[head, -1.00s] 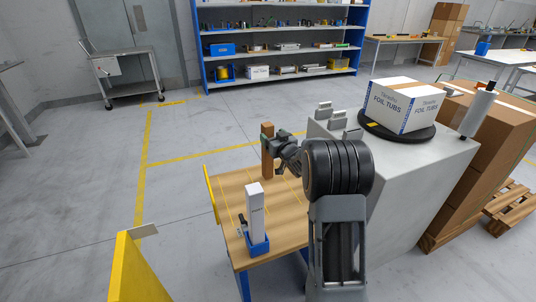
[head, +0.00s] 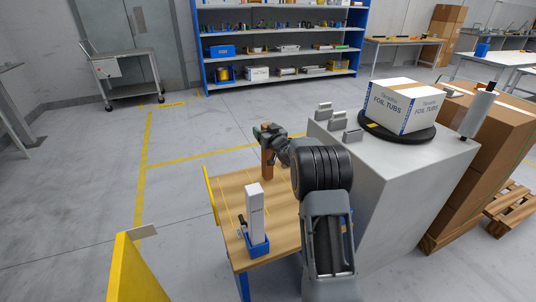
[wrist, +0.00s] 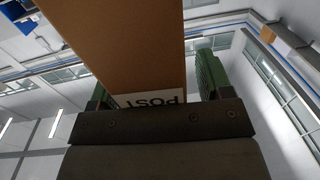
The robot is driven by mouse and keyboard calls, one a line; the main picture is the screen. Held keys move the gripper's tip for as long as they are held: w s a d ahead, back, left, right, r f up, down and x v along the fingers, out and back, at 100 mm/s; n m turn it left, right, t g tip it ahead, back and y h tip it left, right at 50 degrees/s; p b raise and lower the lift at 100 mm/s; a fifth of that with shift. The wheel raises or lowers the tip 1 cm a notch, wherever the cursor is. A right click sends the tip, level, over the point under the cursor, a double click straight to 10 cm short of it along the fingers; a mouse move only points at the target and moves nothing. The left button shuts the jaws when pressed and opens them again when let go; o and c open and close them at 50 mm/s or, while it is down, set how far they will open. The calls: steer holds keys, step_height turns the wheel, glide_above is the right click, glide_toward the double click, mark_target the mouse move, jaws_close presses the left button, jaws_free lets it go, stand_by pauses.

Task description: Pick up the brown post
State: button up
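The brown post (head: 267,162) stands upright near the back edge of the small wooden table. My gripper (head: 268,133) is at its upper end in the head view and hides its top. In the wrist view the post (wrist: 130,45) fills the upper middle, with a white label reading "POST" upside down near the fingers. My gripper's green finger pads (wrist: 155,80) lie on either side of it. A narrow gap shows between the post and the right pad, so the gripper looks open around it. The left pad is partly hidden behind the post.
The wooden table (head: 232,188) also holds a white box in a blue holder (head: 256,215) nearer the front. A grey cabinet (head: 400,165) with a foil tubs carton (head: 403,105) stands to the right. A yellow panel (head: 135,270) is at the front left. Open floor lies left.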

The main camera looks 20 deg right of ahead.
steer(key=c, duration=1.2)
